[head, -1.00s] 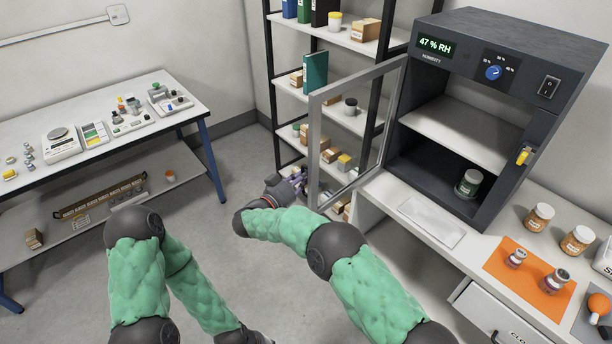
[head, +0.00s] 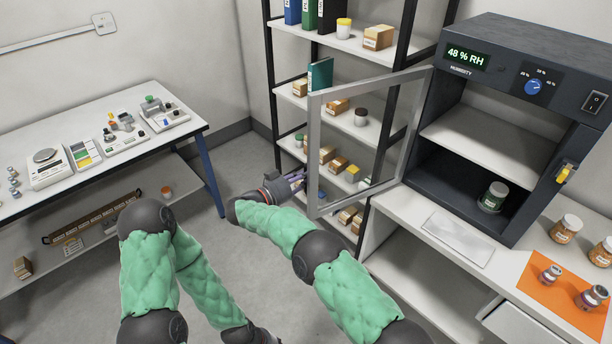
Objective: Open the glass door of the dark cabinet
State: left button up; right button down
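The dark cabinet (head: 558,118) stands on the right-hand table, its front uncovered and its display reading 48 % RH. Its glass door (head: 316,150), a grey frame around a clear pane, is swung wide out to the left from the cabinet's left side. My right gripper (head: 292,181) is just left of the door's free edge, near its lower part. I cannot tell whether it touches the frame or how far its fingers are apart. My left arm hangs at the lower left; its fingers are out of view below the bottom edge.
A shelf rack (head: 285,87) with binders and boxes stands behind the door. A green-labelled jar (head: 493,197) is inside the cabinet. Jars and an orange mat (head: 540,291) lie on the right table. A left table (head: 105,165) holds scales. The floor between is clear.

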jog(key=shift+w+a+r, duration=0.1)
jog(key=shift+w+r, duration=0.1)
jog(key=shift+r, duration=0.1)
jog(key=c, duration=1.4)
grip_release()
jog(key=shift+c, duration=0.2)
jog(key=shift+w, duration=0.15)
jog(key=shift+a+f, duration=0.1)
jog(key=shift+f, duration=0.05)
jog(key=v, duration=1.2)
